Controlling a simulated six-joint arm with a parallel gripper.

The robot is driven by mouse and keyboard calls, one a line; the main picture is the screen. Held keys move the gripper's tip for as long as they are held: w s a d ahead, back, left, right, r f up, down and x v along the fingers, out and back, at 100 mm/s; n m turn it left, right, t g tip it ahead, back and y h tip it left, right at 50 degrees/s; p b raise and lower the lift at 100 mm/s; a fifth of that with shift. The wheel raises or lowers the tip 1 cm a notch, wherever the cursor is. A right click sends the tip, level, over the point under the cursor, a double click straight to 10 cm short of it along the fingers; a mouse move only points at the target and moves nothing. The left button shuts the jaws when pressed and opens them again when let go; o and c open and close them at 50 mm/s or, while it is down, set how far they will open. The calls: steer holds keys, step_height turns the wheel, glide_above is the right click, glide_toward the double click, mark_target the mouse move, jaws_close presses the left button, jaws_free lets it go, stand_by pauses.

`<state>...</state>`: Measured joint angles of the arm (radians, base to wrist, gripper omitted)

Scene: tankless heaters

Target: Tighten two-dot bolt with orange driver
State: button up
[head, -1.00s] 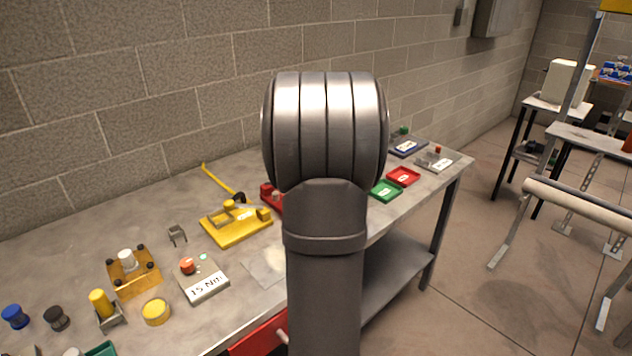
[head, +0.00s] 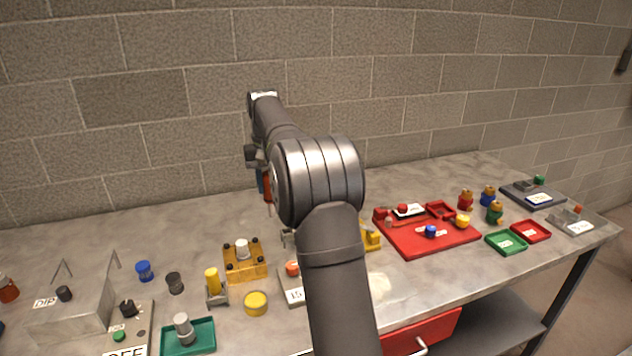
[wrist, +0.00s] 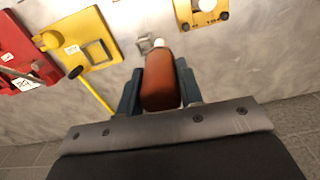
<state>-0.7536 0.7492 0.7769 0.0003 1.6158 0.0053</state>
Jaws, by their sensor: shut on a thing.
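My gripper (wrist: 160,82) is shut on the orange driver (wrist: 161,88); its blue fingers press on both sides of the handle. In the head view my gripper (head: 264,183) is above the back of the bench, and a bit of the orange handle (head: 268,190) shows below it. In the wrist view a pale end shows beyond the handle; the rest of the driver is hidden. A yellow block (head: 232,272) with dark corner bolts and a pale centre post stands left of my gripper. I cannot make out dot marks on any bolt.
A small grey metal holder (wrist: 146,44) sits close beside the driver in the wrist view. A yellow fixture (wrist: 89,49) and a red tray (wrist: 18,52) lie left there. In the head view, a yellow cylinder (head: 212,281) and yellow cap (head: 256,304) stand near the front.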

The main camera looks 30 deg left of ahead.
steer(key=s+a, duration=0.3)
steer(key=a, duration=0.2)
step_height(320, 180, down, 7)
steer(key=shift+d+r, duration=0.15)
steer(key=shift+d, duration=0.05)
stand_by(0.3)
steer(key=shift+s+f, duration=0.1)
steer(key=shift+f, duration=0.55)
stand_by(2.6)
step_height(320, 180, up, 7)
stand_by(0.9)
steer(key=shift+r, duration=0.1)
